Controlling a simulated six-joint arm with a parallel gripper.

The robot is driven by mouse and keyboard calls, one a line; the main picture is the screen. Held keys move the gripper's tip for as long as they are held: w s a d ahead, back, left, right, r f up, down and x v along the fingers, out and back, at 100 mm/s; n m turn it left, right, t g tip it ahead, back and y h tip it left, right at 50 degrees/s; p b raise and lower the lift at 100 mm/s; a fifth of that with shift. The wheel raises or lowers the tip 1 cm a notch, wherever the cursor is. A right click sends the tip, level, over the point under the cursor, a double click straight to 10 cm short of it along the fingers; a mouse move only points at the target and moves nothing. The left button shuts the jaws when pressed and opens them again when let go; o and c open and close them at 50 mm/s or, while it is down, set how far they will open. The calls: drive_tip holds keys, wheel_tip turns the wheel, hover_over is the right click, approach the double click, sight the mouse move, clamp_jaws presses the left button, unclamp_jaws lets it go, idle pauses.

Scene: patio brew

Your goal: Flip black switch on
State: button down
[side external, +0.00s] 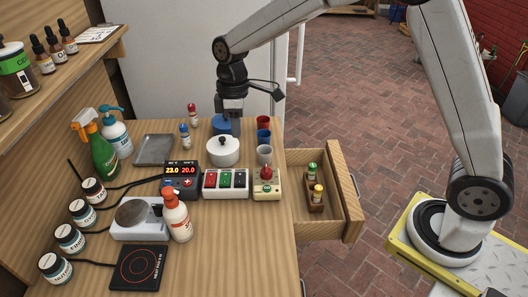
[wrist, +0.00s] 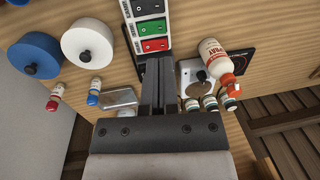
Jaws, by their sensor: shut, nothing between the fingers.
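The switch box (side external: 226,193) is white, with red, green and black switches in a row. The black switch (side external: 240,180) is the rightmost in the side view. In the wrist view the black switch (wrist: 145,7) is at the top edge, partly cut off, beyond the green and red ones. Whether it is on or off is too small to tell. My gripper (side external: 232,114) is above the table behind the box, near the blue pot. In the wrist view my gripper's fingers (wrist: 158,62) are shut and empty, appearing just below the red switch.
A white lidded pot (side external: 222,153) stands behind the box, with a blue pot (side external: 222,129) farther back. A temperature display (side external: 181,180) is left of the box, and a red-knobbed unit (side external: 266,187) right. A spray bottle (side external: 177,218) stands in front. An open drawer (side external: 335,200) juts out right.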

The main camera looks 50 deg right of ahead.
sight(240, 182)
drive_tip(key=f, duration=0.9)
drive_tip(key=s+a+f, duration=0.1)
drive_tip(key=f, duration=0.3)
drive_tip(key=shift+a+f, duration=0.1)
drive_tip(key=shift+f, duration=0.3)
drive_tip(key=shift+s, duration=0.1)
drive_tip(key=shift+s+a+f, duration=0.1)
drive_tip(key=shift+f, duration=0.25)
drive_tip(key=shift+r, duration=0.1)
drive_tip(key=shift+w+d+r, duration=0.35)
drive_tip(key=shift+w+d, duration=0.2)
drive_tip(key=shift+w, duration=0.05)
drive_tip(key=shift+r, duration=0.1)
wheel_tip(240, 182, up, 14)
drive_tip(key=s+a, duration=0.1)
drive_tip(key=shift+s, duration=0.15)
idle(0.6)
